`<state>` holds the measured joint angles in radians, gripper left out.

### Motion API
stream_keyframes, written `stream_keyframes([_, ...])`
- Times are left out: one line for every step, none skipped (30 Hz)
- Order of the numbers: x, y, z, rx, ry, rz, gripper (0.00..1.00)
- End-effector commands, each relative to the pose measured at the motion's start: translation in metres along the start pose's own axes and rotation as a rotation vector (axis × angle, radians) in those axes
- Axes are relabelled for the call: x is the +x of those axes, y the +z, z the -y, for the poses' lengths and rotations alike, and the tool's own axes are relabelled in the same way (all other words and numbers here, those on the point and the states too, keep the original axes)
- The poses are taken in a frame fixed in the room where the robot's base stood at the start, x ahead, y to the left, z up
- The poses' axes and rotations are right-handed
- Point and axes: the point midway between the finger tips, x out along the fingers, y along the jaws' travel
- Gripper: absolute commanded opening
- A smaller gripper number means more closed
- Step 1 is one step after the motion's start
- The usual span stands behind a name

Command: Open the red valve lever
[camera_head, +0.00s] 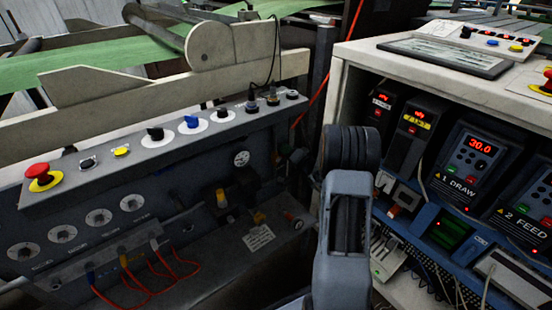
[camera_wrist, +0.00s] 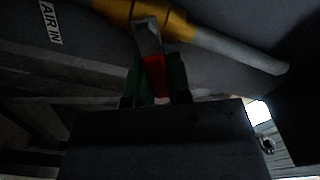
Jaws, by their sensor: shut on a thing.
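In the wrist view, the red valve lever (camera_wrist: 155,71) sits between the two dark green fingers of my gripper (camera_wrist: 158,82), which are shut on it. The lever's bare metal part (camera_wrist: 147,36) runs up to a yellow-orange valve body (camera_wrist: 165,17) on a grey pipe (camera_wrist: 235,50). The head view does not clearly show the lever or my gripper; my grey arm stands in front at the lower middle.
An "AIR IN" label (camera_wrist: 49,22) is left of the valve. In the head view, a grey control panel (camera_head: 60,196) with a red stop button (camera_head: 38,171) and orange-red hoses (camera_head: 165,268) is at left. A cabinet of drives (camera_head: 475,160) stands close at right.

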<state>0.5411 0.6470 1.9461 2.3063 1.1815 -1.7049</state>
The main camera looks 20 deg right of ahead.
Motion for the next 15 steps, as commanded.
stream_keyframes([-0.0011, -0.0023, -0.0014, -0.011, 0.001, -0.005, 0.0])
stream_keyframes([-0.0018, -0.0035, -0.0016, -0.015, 0.002, -0.006, 0.0])
stream_keyframes([-0.0026, -0.0048, -0.0018, -0.019, 0.003, -0.008, 0.0])
stream_keyframes([-0.003, -0.0055, -0.0019, -0.022, 0.004, -0.009, 0.0])
stream_keyframes([-0.0033, -0.0061, -0.002, -0.023, 0.005, -0.01, 0.0])
stream_keyframes([-0.0036, -0.0066, -0.002, -0.025, 0.005, -0.011, 0.0])
stream_keyframes([-0.0037, -0.0068, -0.0019, -0.026, 0.005, -0.011, 0.0])
stream_keyframes([-0.0037, -0.007, -0.0018, -0.026, 0.006, -0.011, 0.0])
stream_keyframes([-0.0037, -0.007, -0.0017, -0.026, 0.006, -0.011, 0.0])
stream_keyframes([-0.0037, -0.007, -0.0017, -0.026, 0.006, -0.011, 0.0])
stream_keyframes([-0.0036, -0.007, -0.0016, -0.026, 0.006, -0.011, 0.0])
stream_keyframes([-0.0036, -0.007, -0.0015, -0.026, 0.006, -0.011, 0.0])
stream_keyframes([-0.0036, -0.0069, -0.0015, -0.025, 0.006, -0.011, 0.0])
stream_keyframes([-0.0035, -0.0069, -0.0015, -0.025, 0.006, -0.011, 0.0])
stream_keyframes([-0.0035, -0.0068, -0.0015, -0.025, 0.006, -0.011, 0.0])
